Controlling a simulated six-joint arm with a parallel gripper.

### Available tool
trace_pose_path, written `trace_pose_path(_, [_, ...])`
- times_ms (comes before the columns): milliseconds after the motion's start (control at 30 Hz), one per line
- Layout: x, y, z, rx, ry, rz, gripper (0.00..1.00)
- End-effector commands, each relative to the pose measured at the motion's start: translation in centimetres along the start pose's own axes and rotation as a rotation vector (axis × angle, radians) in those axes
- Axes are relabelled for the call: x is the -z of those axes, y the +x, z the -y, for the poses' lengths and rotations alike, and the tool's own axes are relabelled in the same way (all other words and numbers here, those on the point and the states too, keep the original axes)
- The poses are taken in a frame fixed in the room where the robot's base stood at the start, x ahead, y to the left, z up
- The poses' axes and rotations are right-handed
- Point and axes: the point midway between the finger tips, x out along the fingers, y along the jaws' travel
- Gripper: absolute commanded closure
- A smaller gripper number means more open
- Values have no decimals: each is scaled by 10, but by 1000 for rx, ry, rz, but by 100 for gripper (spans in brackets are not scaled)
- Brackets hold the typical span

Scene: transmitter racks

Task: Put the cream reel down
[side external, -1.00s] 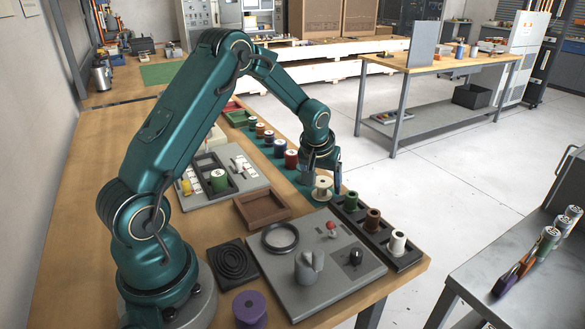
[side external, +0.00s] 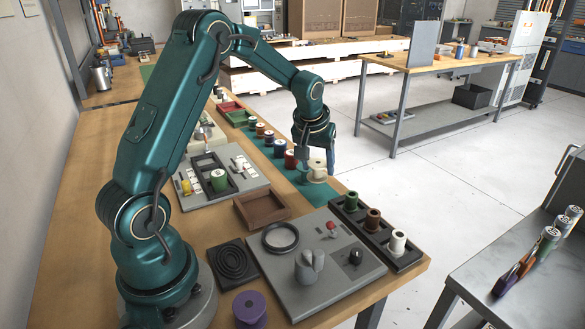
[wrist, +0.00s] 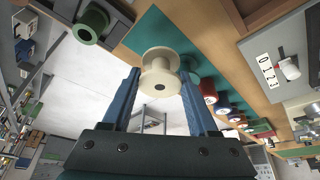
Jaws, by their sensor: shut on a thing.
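The cream reel (side external: 317,173) is between the two fingers of my gripper (side external: 316,164), which is shut on it. In the wrist view the same reel (wrist: 160,72) sits upright between the blue fingertips of my gripper (wrist: 160,82), its round flange facing the camera. It is at the near end of the teal mat (side external: 312,192). I cannot tell whether its base touches the mat. The mat also shows behind the reel in the wrist view (wrist: 150,32).
A red reel (side external: 290,158) and several others stand in a row along the mat behind. A dark rack (side external: 405,262) holds green, brown and white reels in front. A brown tray (side external: 262,208) and a grey control panel (side external: 325,285) lie nearby.

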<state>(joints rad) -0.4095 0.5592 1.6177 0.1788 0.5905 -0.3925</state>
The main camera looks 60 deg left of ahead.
Motion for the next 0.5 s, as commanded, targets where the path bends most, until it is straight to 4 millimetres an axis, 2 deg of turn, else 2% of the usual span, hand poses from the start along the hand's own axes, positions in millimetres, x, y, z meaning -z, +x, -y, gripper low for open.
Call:
trace_pose_path(33, [1,-8,14,3,-9,-3,94])
trace_pose_path(200, [2,-33,53,4,-11,-3,94])
trace_pose_path(333, [3,-48,76,4,-10,-2,94])
trace_pose_path(500, [4,-60,94,2,-6,0,94])
